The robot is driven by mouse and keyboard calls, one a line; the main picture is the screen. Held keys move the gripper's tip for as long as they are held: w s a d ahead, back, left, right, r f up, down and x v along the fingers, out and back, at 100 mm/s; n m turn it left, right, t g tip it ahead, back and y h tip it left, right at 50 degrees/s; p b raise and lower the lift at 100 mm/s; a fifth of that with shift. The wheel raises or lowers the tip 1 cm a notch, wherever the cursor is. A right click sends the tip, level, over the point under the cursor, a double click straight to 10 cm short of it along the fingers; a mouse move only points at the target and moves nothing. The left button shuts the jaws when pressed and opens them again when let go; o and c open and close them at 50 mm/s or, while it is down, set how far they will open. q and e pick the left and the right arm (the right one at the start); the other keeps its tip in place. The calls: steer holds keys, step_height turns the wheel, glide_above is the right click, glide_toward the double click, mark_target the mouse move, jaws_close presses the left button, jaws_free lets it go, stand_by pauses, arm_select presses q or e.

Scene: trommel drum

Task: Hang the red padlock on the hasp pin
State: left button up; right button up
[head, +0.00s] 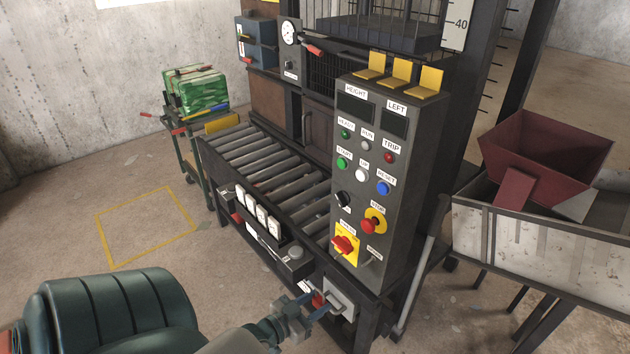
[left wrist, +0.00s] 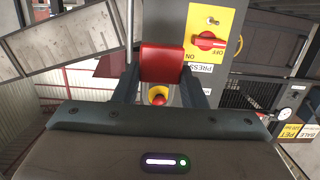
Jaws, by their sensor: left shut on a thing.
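The red padlock (left wrist: 162,62) is held between the two fingers of my left gripper (left wrist: 160,80) in the left wrist view. In the head view the padlock (head: 318,299) is a small red patch at my left gripper (head: 313,306), low in the picture, beside a grey box on the machine's front. The padlock's shackle cannot be made out. The red rotary switch on its yellow plate (head: 345,245) is on the control panel above the gripper; it also shows in the left wrist view (left wrist: 208,41). I cannot make out the hasp pin. My right gripper is not in view.
The grey box (head: 340,291) is close to the gripper. The control panel (head: 375,180) rises above it with buttons and a red stop knob. A roller conveyor (head: 270,165) runs to the left. A grey diagonal bar (head: 418,270) stands at the right. Open floor lies to the left.

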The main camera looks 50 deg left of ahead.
mark_target(317, 305)
arm_select(q)
steer(key=shift+s, duration=0.3)
steer(key=shift+s, duration=0.65)
steer(key=shift+s+a+p, duration=0.1)
steer(key=shift+s+p, duration=0.1)
steer(key=shift+p, duration=0.15)
steer(key=shift+s, duration=1.1)
steer(key=shift+p, duration=0.3)
steer(key=s+p, duration=0.1)
steer(key=s, duration=0.5)
steer(key=shift+a+p, duration=0.3)
steer(key=shift+w, duration=0.1)
